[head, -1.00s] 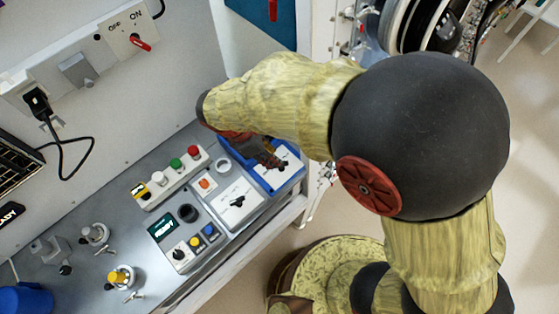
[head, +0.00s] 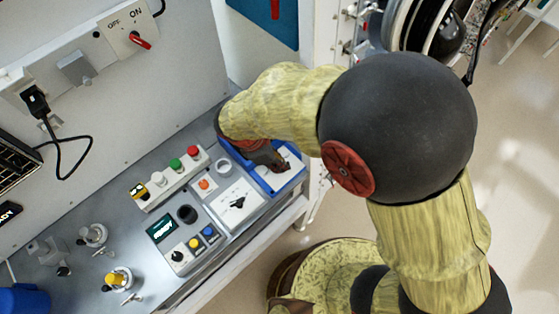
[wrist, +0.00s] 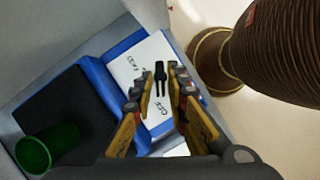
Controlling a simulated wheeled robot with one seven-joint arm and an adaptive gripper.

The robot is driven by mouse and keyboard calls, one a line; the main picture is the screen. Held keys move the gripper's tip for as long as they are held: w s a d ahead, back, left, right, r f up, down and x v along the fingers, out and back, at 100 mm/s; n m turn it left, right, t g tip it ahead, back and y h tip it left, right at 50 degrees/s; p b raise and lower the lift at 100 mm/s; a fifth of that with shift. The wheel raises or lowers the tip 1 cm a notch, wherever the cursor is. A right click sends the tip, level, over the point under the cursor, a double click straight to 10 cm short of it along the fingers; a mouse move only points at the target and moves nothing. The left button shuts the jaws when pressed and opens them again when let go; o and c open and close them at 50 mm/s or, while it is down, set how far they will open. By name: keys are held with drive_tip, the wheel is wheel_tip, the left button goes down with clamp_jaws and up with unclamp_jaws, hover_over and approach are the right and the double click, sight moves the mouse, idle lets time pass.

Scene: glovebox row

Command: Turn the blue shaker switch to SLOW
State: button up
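The blue shaker (head: 291,182) sits at the right end of the bench, partly hidden under my arm. In the wrist view its blue body (wrist: 128,45) carries a white plate (wrist: 130,67) with a black switch lever (wrist: 160,80).
Left of the shaker stands a white switch panel (head: 228,194) with a black lever. Beyond it are a button box (head: 187,251) with a green display and a strip with coloured caps (head: 172,175). A green cup-shaped part (wrist: 50,148) shows at lower left in the wrist view.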

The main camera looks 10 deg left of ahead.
clamp_jaws()
drive_tip(key=shift+m+p, duration=0.3)
drive_tip(key=shift+m, duration=0.1)
drive_tip(key=shift+w+r+m+g+p, duration=0.15)
drive_tip(key=shift+m+g+p, duration=0.35)
drive_tip(key=shift+m+p, duration=0.55)
drive_tip(key=shift+w+m+g+p, duration=0.15)
drive_tip(key=shift+m+g+p, duration=0.4)
drive_tip(key=shift+m, duration=0.9)
drive_tip(key=shift+o, duration=1.5)
unclamp_jaws()
